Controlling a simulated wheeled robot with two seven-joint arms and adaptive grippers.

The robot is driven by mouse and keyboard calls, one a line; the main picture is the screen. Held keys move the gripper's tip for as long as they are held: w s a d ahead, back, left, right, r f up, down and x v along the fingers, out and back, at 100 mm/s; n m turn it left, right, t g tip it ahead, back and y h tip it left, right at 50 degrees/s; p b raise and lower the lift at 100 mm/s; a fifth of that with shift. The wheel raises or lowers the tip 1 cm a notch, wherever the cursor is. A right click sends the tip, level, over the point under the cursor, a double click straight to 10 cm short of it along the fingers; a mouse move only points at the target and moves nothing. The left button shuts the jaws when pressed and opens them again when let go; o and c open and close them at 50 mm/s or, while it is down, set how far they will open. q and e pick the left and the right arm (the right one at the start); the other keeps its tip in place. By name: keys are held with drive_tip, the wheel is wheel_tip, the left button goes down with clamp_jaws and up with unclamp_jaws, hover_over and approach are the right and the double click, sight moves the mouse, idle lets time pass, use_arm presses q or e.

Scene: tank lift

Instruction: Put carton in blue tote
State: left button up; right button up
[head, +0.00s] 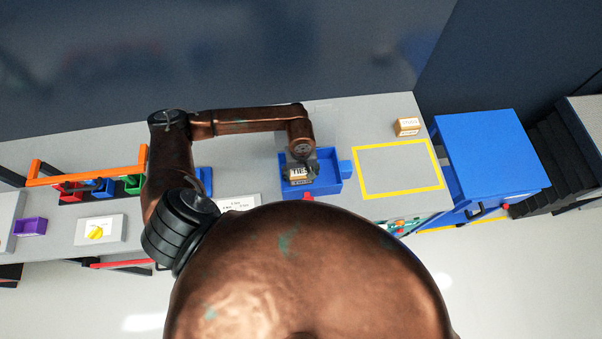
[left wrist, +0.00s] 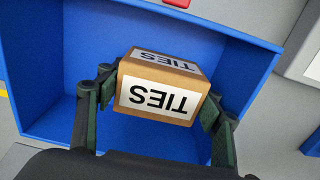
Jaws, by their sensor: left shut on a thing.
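The carton (left wrist: 160,90) is a small brown box with white labels reading "TIES". In the left wrist view it sits between the two fingers of my left gripper (left wrist: 157,105), which is shut on it. The blue tote (left wrist: 35,75) lies around and below the carton in that view. In the head view my left gripper (head: 302,165) holds the carton (head: 299,176) over the left part of the blue tote (head: 327,185). I cannot tell whether the carton touches the tote floor. My right gripper is not in view.
Another brown box (head: 407,127) stands at the back right, near a yellow-outlined area (head: 360,195) that is empty. A blue cabinet (head: 485,150) stands right of the table. Colored bins (head: 103,187), a purple bin (head: 30,227) and a yellow item (head: 96,233) are at left.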

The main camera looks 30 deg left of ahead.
sight(301, 171)
use_arm(q)
drive_tip(key=shift+f+b, duration=0.2)
drive_tip(key=shift+b, duration=0.1)
drive_tip(key=o, duration=1)
drive_tip(key=shift+r, duration=0.1)
drive_tip(key=shift+c, duration=0.2)
drive_tip(key=shift+r+p, duration=0.25)
drive_tip(key=shift+p, duration=0.2)
wheel_tip(301, 171, up, 10)
drive_tip(key=b, duration=0.3)
drive_tip(key=shift+r, duration=0.9)
